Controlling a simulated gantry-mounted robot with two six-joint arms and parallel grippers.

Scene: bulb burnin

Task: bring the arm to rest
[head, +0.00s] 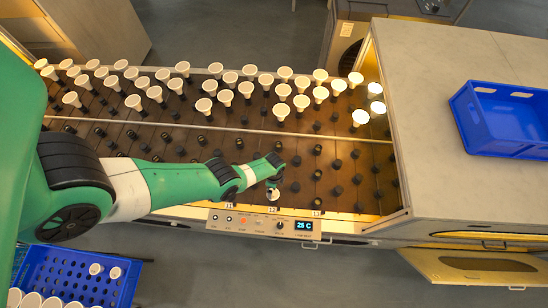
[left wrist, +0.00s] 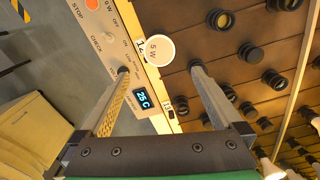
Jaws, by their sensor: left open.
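My left arm (head: 130,190) reaches from the left over the front of the burn-in rack (head: 190,140). My left gripper (head: 273,188) is above the front edge, near the label 12. In the left wrist view the gripper's two fingers (left wrist: 159,68) are spread apart with nothing held. A white bulb marked 5 W (left wrist: 160,50) stands just beyond the fingertips, beside the label 12; it also shows below the gripper in the head view (head: 272,195). Its base is hidden. My right gripper is not in view.
Many white bulbs (head: 283,91) stand in the rack's back rows; the front rows show bare black sockets. A control panel (head: 263,224) reading 25 C is on the front edge. A blue crate (head: 510,150) sits on the right counter. A blue bulb tray (head: 70,275) is at lower left.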

